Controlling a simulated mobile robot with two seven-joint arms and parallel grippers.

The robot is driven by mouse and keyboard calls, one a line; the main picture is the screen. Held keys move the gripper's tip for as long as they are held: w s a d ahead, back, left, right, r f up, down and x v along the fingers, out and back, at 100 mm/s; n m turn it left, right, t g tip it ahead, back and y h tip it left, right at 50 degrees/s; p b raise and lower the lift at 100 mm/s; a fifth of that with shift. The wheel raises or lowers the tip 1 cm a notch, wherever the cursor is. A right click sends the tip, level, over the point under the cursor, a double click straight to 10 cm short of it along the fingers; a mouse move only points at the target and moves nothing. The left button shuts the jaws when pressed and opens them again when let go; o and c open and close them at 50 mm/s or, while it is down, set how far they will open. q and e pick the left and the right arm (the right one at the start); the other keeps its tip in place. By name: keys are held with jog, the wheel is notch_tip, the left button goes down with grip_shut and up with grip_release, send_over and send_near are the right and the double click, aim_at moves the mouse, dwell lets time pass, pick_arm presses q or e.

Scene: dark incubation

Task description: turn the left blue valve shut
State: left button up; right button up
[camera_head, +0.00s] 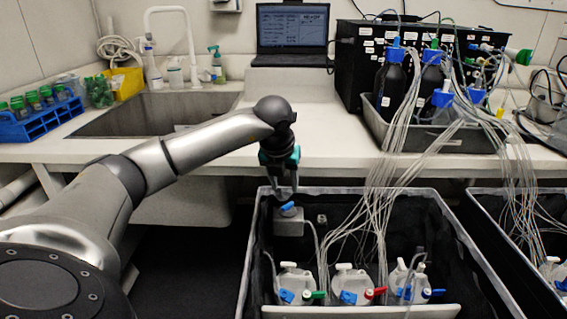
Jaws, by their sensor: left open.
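My left gripper (284,190) points straight down over the back left part of a black-lined bin (252,245). Its jaws are open and empty. A small blue valve (288,207) on a pale block (289,225) sits just below the fingertips; I cannot tell whether they touch it. At the front of the bin, a white bottle (295,278) at the left carries another blue valve (287,296) and a green one (313,296). The middle bottle has a blue (348,298) and a red valve (375,293). My right gripper is not in view.
Thin clear tubes (375,215) run from blue-capped bottles in a grey tray (448,138) down into the bin. A second bin (520,215) stands at the right. A sink (150,115), a blue tube rack (38,122) and a laptop (292,27) are on the bench.

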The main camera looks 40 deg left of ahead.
pick_arm(q)
jog(key=shift+d+p+v, duration=0.15)
jog(key=shift+p+v, duration=0.65)
jog(key=shift+v, duration=0.55)
jog(key=shift+d+p+v, duration=0.15)
jog(key=shift+p+v, duration=0.6)
jog(key=shift+v, duration=0.65)
jog(key=shift+f, duration=0.15)
